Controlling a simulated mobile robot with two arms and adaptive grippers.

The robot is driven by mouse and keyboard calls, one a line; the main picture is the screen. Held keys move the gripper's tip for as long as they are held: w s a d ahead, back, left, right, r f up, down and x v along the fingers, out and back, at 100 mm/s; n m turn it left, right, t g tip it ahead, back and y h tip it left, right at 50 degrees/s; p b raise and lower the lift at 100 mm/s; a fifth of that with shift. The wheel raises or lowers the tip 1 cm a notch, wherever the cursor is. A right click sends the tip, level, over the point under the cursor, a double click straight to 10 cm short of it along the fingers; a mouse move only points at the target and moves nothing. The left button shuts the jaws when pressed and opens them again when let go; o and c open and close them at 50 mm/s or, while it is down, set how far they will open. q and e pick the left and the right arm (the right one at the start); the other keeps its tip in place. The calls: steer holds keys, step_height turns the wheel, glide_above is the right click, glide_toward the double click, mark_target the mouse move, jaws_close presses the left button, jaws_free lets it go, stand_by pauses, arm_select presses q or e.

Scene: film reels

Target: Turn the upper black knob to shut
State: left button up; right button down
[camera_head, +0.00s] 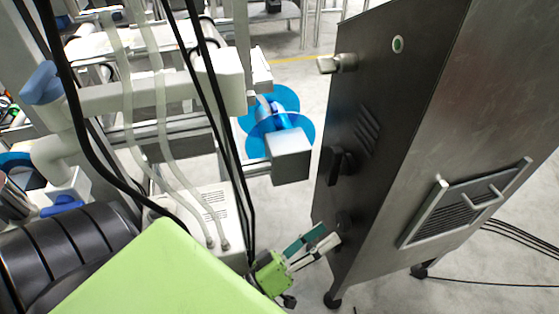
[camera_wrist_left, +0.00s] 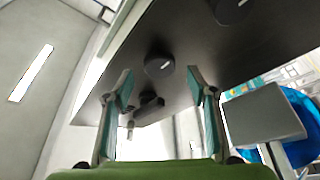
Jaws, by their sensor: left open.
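A dark metal cabinet (camera_head: 390,130) stands right of centre in the head view. On its front, a black handle-like knob (camera_head: 337,163) sits above a round black knob (camera_head: 345,219), which is hard to make out. In the left wrist view, a round black knob (camera_wrist_left: 158,65) with a short white mark shows between the fingers, apart from them. Another round knob (camera_wrist_left: 232,10) is at the top edge, and the black handle (camera_wrist_left: 150,104) shows beyond. My left gripper (camera_head: 328,237) is open and empty, close to the cabinet's lower front. My right gripper is out of view.
A silver handle (camera_head: 338,63) sticks out near the cabinet top. A grey box (camera_head: 289,158) and blue reels (camera_head: 278,118) of the machine stand left of the cabinet. Hoses and cables hang at left. A vent frame (camera_head: 465,203) projects from the cabinet side.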

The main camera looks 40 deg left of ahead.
arm_select(q)
steer(key=s+a, duration=0.4)
steer(key=s, duration=0.7)
steer(key=shift+a, duration=0.3)
steer(key=shift+s, duration=0.15)
